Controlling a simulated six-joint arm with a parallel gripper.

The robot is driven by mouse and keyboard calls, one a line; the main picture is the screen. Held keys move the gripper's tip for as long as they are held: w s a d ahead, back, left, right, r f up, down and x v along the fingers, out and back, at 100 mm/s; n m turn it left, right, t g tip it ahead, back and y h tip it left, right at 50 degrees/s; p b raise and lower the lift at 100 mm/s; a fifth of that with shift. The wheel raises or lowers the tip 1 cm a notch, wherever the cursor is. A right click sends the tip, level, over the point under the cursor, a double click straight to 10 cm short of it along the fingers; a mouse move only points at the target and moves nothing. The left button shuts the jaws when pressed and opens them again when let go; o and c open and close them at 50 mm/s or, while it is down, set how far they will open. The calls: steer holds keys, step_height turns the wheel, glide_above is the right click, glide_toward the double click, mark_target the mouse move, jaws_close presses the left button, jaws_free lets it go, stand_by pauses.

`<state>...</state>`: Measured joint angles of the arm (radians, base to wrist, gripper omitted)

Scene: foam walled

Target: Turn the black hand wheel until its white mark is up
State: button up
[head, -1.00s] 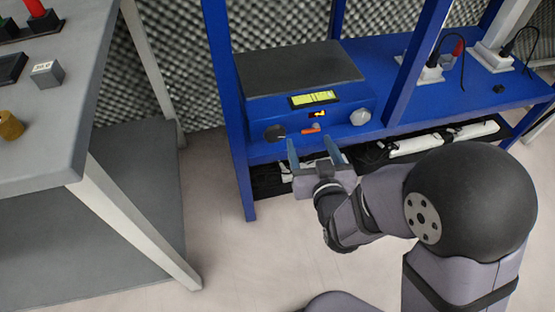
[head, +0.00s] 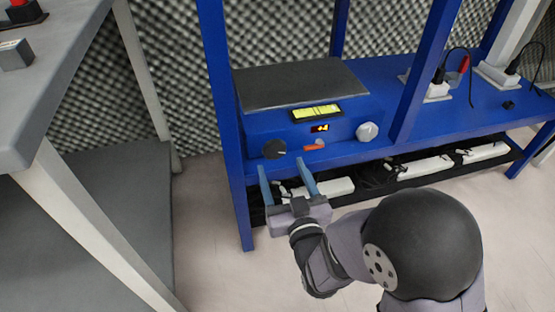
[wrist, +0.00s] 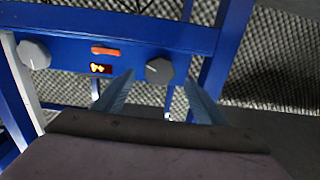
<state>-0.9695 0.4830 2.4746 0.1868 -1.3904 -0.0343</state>
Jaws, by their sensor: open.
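The black hand wheel (head: 274,149) is a small round dark knob at the left end of the blue unit's front. A faint light mark seems to lie toward its right side in the head view; I cannot read its exact angle. In the wrist view the wheel (wrist: 159,70) looks grey and sits between my fingertips in the picture. My gripper (head: 282,166) is open and empty, just in front of and slightly below the wheel. Its two blue-grey fingers (wrist: 158,80) point at the panel, apart from the wheel as far as I can see.
Right of the wheel are an orange lever (head: 314,146), a small lit display (head: 320,128) and a white knob (head: 367,132). A blue upright (head: 222,120) stands close on the left. Power strips (head: 425,165) lie below. A grey table (head: 50,90) is at far left.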

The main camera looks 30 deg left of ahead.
mark_target(276, 153)
steer(key=shift+b+x, duration=0.75)
steer(key=shift+x, duration=1.7)
steer(key=c, duration=1)
